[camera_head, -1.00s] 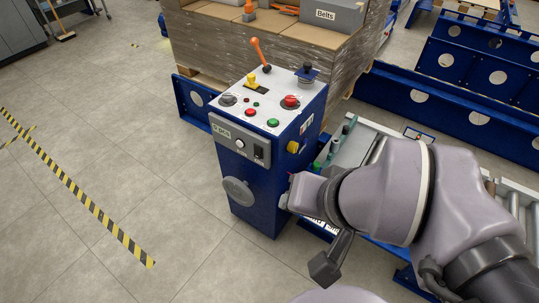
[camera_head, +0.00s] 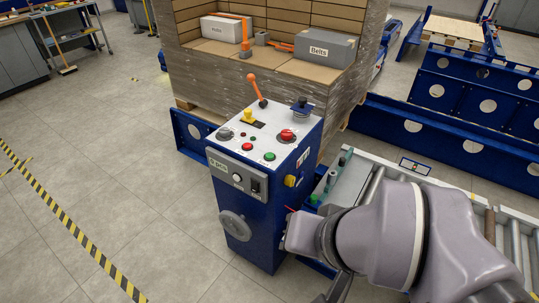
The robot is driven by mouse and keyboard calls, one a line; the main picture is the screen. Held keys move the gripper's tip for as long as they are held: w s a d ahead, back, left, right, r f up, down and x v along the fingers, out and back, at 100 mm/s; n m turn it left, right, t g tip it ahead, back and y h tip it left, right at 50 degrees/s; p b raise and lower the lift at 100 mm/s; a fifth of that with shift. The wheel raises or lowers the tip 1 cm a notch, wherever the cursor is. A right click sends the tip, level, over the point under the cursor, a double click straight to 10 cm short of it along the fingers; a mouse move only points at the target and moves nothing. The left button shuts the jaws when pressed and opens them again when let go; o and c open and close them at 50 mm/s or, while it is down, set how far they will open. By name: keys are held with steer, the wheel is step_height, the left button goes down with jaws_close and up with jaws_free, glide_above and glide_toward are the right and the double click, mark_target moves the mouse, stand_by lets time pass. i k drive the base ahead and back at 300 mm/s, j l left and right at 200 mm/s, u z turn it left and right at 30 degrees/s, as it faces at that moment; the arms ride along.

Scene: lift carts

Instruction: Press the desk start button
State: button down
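The blue control desk (camera_head: 248,215) stands left of my arm, with a light sloped top panel. On the panel are a green button (camera_head: 269,156) near the front right, a red button (camera_head: 247,146) to its left, and a red mushroom button (camera_head: 287,134) behind. No start label is readable. My arm's grey links cover the lower right, with one link close to the desk's right side; contact cannot be told. A grey piece (camera_head: 337,288) at the bottom edge may belong to my gripper; its fingers cannot be made out. Nothing covers the green button.
The desk top also carries an orange-handled lever (camera_head: 257,88), a yellow knob (camera_head: 248,115) and a black knob (camera_head: 302,108). A wrapped pallet stack (camera_head: 220,75) stands behind. A roller conveyor (camera_head: 400,172) runs on the right. Open floor (camera_head: 130,180) lies left of the desk.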

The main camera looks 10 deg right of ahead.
mark_target(268, 156)
steer(key=i+j+z, duration=0.1)
steer(key=i+j, duration=0.2)
steer(key=i+j+z, duration=0.1)
steer(key=i+j, duration=0.2)
steer(key=j, duration=0.15)
steer(key=i+j+z, duration=0.15)
steer(key=i+j, duration=0.15)
steer(key=j, duration=0.1)
